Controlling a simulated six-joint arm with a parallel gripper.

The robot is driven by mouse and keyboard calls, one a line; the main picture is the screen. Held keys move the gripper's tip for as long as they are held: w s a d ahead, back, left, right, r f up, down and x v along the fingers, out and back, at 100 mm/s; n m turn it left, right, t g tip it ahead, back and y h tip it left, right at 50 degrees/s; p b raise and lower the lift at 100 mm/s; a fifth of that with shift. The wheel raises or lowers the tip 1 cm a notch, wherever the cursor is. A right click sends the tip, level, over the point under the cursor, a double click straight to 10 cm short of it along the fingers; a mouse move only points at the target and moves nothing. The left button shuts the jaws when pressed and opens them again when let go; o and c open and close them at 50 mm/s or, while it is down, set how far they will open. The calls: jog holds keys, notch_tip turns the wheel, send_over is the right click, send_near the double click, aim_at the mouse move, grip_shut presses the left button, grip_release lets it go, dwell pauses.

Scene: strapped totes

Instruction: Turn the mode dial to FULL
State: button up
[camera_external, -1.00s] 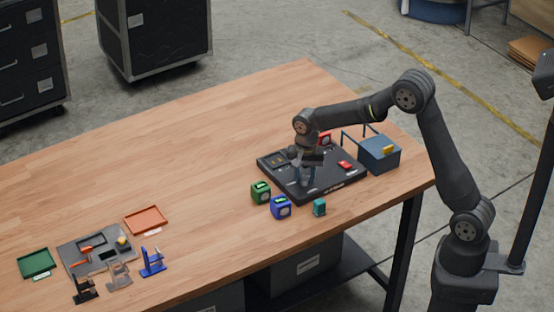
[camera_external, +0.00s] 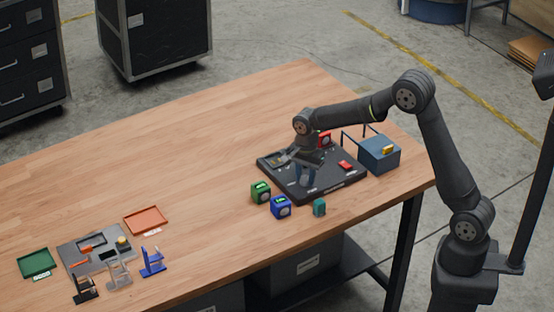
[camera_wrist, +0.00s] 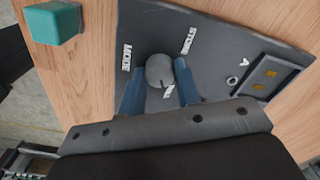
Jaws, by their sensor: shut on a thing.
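The mode dial (camera_wrist: 160,71) is a round grey knob on a dark panel (camera_wrist: 215,35). The wrist view shows "MODE" and "STORE" lettering beside it; another label is mostly hidden below it. My gripper (camera_wrist: 158,84) has its two blue fingers on either side of the knob and is shut on it. In the external view my gripper (camera_external: 304,180) points down over the panel (camera_external: 338,184), and the knob is hidden there. I cannot read a FULL mark or tell the dial's exact setting.
A teal block (camera_external: 319,207), a blue box (camera_external: 280,207) and a green box (camera_external: 261,192) stand before the panel. A red part (camera_external: 345,165) sits on it. A blue-grey tote (camera_external: 379,154) stands right. The table's middle is clear.

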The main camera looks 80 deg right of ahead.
aim_at(305, 177)
jog(key=o, duration=1)
jog(key=shift+c, duration=0.2)
notch_tip(305, 177, up, 18)
jog(key=shift+f, duration=0.25)
notch_tip(305, 177, down, 18)
jog(key=shift+r, duration=0.25)
dwell(0.3)
